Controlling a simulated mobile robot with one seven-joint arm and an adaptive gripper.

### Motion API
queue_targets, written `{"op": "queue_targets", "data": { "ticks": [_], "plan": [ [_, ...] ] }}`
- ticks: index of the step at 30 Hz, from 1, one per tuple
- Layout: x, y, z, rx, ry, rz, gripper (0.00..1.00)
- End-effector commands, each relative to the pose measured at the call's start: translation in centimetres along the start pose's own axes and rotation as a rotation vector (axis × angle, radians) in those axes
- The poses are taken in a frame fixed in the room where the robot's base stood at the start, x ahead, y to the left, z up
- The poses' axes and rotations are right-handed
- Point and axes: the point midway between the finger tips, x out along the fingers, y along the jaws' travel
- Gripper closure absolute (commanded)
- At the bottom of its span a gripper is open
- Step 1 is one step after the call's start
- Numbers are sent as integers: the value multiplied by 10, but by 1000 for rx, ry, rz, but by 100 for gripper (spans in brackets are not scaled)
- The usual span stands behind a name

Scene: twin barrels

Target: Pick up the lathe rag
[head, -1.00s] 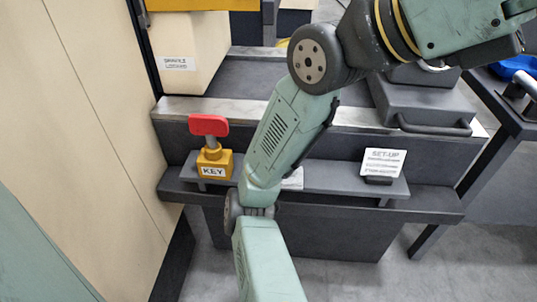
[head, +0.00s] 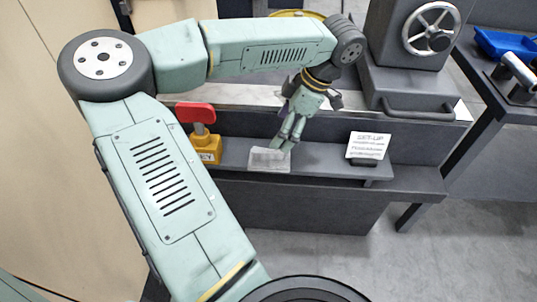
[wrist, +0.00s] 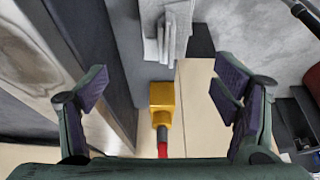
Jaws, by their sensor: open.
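The lathe rag (head: 270,159) is a pale grey-white folded cloth on the dark shelf in front of the lathe, its front part at the shelf's edge. In the wrist view the rag (wrist: 165,38) shows at the top centre, beyond the open jaws, with fold lines. My gripper (head: 288,143) is above the shelf, just behind and right of the rag in the head view; I cannot tell whether it touches.
A yellow key block (head: 207,148) with a red key (head: 195,112) stands left of the rag. A white set-up card (head: 367,146) stands to the right. The lathe with a handwheel (head: 431,29) is behind; a side table (head: 496,92) with a blue tray is at right.

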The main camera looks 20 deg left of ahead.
Motion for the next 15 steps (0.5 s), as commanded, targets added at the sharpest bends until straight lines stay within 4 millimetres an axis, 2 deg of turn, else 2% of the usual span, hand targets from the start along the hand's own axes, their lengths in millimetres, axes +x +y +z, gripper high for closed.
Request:
{"op": "queue_targets", "data": {
  "ticks": [6,11,15],
  "plan": [
    [33,-1,2,2,-6,-2,18],
    [44,-2,2,3,-6,-1,18],
    [60,-7,3,4,-9,-3,18]
  ]
}}
